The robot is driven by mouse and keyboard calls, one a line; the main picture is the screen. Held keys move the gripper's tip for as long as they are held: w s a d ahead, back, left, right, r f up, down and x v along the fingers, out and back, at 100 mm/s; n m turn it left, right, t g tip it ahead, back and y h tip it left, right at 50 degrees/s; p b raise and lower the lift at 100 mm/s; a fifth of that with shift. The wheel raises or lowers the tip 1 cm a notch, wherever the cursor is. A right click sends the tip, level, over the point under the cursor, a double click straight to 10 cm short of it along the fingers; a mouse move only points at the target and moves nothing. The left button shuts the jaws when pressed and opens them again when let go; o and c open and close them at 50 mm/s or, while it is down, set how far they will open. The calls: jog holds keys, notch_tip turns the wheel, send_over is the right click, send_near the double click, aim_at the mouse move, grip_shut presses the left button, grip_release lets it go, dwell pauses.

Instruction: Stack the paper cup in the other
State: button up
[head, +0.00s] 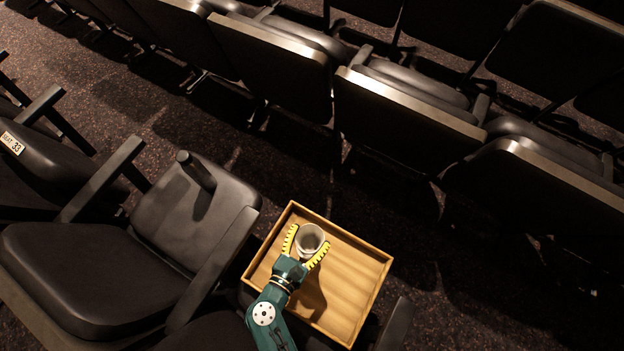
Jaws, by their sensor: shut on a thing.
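A white paper cup (310,236) is in the upper left part of a wooden tray (362,289), its open top facing up towards the camera. My gripper (305,246) has its yellow-and-black fingers on both sides of this cup and is shut on it. I cannot tell whether the cup touches the tray floor. No second cup shows separately; I cannot tell whether one sits inside or beneath this one.
The tray has low raised walls, and its right and lower parts are bare. A dark seat (81,276) with armrests and a dark cylindrical object (197,172) are to the left. Rows of dark seats (405,120) fill the back, beyond a carpeted aisle.

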aim_at(307, 246)
jog(key=f+b, duration=0.6)
jog(key=f, duration=0.1)
jog(key=shift+a+f, duration=0.1)
jog(key=shift+a, duration=0.2)
jog(key=shift+s+d+f+b, duration=0.1)
jog(key=shift+f+b, duration=2.15)
jog(key=shift+f, duration=0.1)
jog(key=o, duration=0.7)
jog(key=shift+r, duration=0.15)
jog(key=shift+s+a+r+p, duration=0.15)
jog(key=shift+r+p, duration=0.25)
jog(key=shift+s+a+r+p, duration=0.1)
jog(key=shift+s+r+p, duration=0.05)
jog(key=shift+r+p, duration=0.25)
jog(key=p+v, duration=0.3)
jog(key=v, duration=0.8)
jog(key=shift+s+a+f+p, duration=0.1)
jog(key=shift+f+p, duration=0.05)
jog(key=shift+p, duration=0.25)
